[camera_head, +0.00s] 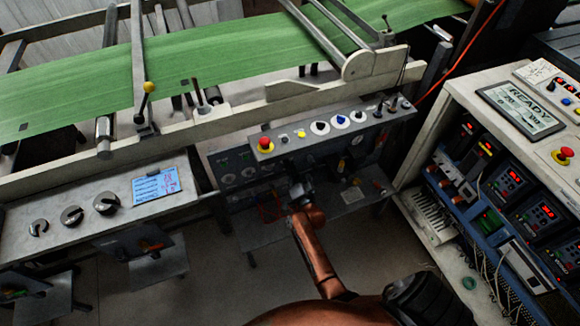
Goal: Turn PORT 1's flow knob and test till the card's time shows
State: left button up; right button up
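A light blue card (158,185) with blue and red writing lies on the grey ledge at left; its text is too small to read. Three round dark knobs (72,215) sit left of it on the same ledge. The control panel (232,165) in the middle carries a row of knobs on white discs (341,122). No PORT 1 label is readable, so I cannot tell which knob is its flow knob. My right gripper (300,188) is in front of the panel's lower face, below the row; its fingers are too small and dark to read. My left gripper is not in view.
A green web (190,62) runs across the back behind a pale rail. At right a cabinet holds a READY screen (520,108) and red-digit displays (512,178). Floor shows between ledge and cabinet.

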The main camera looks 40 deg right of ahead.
grip_shut()
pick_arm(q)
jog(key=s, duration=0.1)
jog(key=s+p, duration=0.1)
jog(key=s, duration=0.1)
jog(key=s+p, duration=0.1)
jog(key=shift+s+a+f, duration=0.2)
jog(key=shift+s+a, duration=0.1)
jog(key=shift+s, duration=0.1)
pick_arm(e)
jog(key=n, duration=1.3)
jog(key=shift+f+t, duration=0.15)
jog(key=shift+t, duration=0.25)
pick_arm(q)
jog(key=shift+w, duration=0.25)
pick_arm(e)
jog(key=shift+n, duration=0.3)
